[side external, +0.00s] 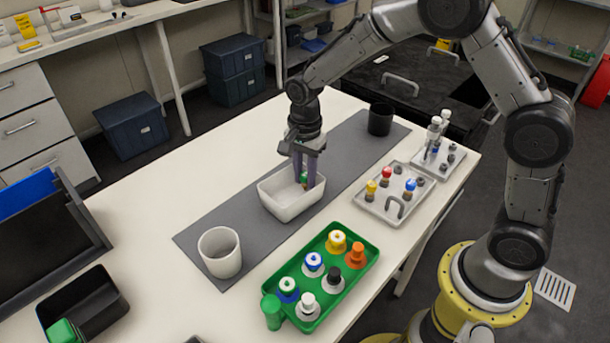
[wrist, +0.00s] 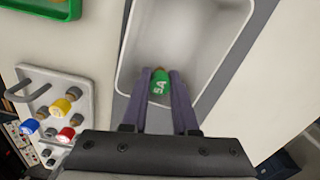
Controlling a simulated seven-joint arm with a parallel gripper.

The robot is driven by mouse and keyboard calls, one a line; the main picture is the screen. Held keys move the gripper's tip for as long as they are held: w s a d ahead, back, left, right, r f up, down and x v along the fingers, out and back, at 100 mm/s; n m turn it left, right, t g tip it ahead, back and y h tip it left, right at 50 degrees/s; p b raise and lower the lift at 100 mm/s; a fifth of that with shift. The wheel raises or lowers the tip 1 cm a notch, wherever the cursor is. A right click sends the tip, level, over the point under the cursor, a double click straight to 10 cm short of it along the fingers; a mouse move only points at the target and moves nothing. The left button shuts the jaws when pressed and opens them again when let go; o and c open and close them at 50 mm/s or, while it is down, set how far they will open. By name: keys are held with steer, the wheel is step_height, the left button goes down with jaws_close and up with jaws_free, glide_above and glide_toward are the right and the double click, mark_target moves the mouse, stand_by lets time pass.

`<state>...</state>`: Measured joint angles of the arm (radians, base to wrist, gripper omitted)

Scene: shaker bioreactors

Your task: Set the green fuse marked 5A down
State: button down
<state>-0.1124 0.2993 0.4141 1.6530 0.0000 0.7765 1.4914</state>
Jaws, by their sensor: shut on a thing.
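The green fuse marked 5A (wrist: 160,84) is between the fingertips of my gripper (wrist: 160,76) in the wrist view, with its label facing the camera. In the side view the fuse (side external: 304,178) shows as a small green bit beside the fingers. My gripper (side external: 306,180) points down with its fingers inside the white rectangular bin (side external: 290,205), shut on the fuse. The bin also shows in the wrist view (wrist: 127,50), and its visible floor is empty. Whether the fuse touches the bin floor cannot be told.
A grey mat (side external: 200,240) lies under the bin. A white cup (side external: 220,252) and a black cup (side external: 380,119) stand on it. A green tray (side external: 368,240) with several colored-top bottles stands in front. A grey plate (side external: 372,207) with red, yellow and blue fuses is to the right.

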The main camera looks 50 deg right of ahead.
mark_target(305, 174)
steer(key=shift+f, duration=0.2)
steer(key=c, duration=0.7)
jaws_free()
steer(key=s+d+r+n+t, duration=0.1)
steer(key=s+r+n, duration=0.15)
steer(key=r, duration=0.65)
steer(key=s+d+r+n, duration=0.1)
steer(key=s+r, duration=0.2)
steer(key=r, duration=0.5)
steer(key=shift+s+d+r+n+t, duration=0.25)
steer(key=shift+s+d+n+t, duration=0.35)
steer(key=shift+s+n, duration=2.1)
steer(key=shift+s+d+r+n+t, duration=0.3)
steer(key=shift+s+n+t, duration=0.9)
steer(key=shift+s, duration=2.75)
steer(key=shift+s+d+r+n+t, duration=0.25)
steer(key=shift+s+d+n+t, duration=0.25)
steer(key=shift+s+n, duration=2.3)
